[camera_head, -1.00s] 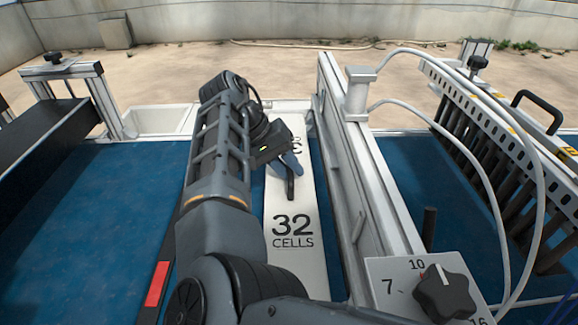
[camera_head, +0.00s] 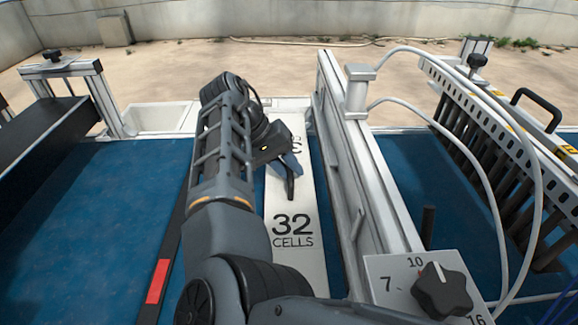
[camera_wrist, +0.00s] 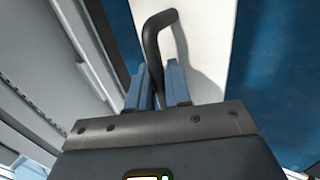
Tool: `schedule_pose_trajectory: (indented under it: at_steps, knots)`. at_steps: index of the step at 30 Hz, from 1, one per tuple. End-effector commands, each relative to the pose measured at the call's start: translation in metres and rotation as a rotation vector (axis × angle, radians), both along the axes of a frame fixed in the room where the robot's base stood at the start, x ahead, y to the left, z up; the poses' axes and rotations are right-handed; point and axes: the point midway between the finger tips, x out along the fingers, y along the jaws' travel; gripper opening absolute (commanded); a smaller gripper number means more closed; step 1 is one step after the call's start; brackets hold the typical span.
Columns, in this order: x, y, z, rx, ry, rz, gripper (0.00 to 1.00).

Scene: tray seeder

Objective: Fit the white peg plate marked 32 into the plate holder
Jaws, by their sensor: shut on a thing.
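The white peg plate marked 32 CELLS (camera_head: 296,262) lies lengthwise over the blue belt, left of a long metal crossbeam. A dark bent handle stands up from the plate; it shows in the wrist view (camera_wrist: 153,40). My gripper (camera_head: 291,170) is at the plate's middle, with its blue fingers shut on this handle (camera_wrist: 158,85). In the wrist view the plate's white face (camera_wrist: 205,40) lies under the fingers. The plate holder cannot be told apart clearly; the metal crossbeam (camera_head: 345,170) runs close along the plate's right side. The plate's underside is hidden.
A dial panel with a black knob (camera_head: 441,290) stands at the front right. A row of dark tubes under a perforated rail (camera_head: 490,130) is at the right. A dark strip with a red mark (camera_head: 158,281) lies left of my arm. Blue belt (camera_head: 85,215) is clear at the left.

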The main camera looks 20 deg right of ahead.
Motion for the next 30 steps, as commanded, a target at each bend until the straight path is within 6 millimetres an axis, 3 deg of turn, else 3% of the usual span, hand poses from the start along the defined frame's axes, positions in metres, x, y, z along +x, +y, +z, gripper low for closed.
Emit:
schedule_pose_trajectory:
  at_steps: [4, 5, 13, 23, 30]
  knots:
    - [0.0, 0.0, -0.001, -0.001, -0.001, 0.0, 0.0]
    - [0.0, 0.0, 0.0, -0.001, -0.001, 0.0, 0.22]
    - [0.0, 0.0, -0.001, 0.0, -0.001, 0.001, 0.47]
    - [0.001, 0.002, 0.001, 0.0, 0.001, 0.001, 0.49]
    - [0.009, 0.02, 0.03, 0.0, -0.002, 0.001, 0.49]
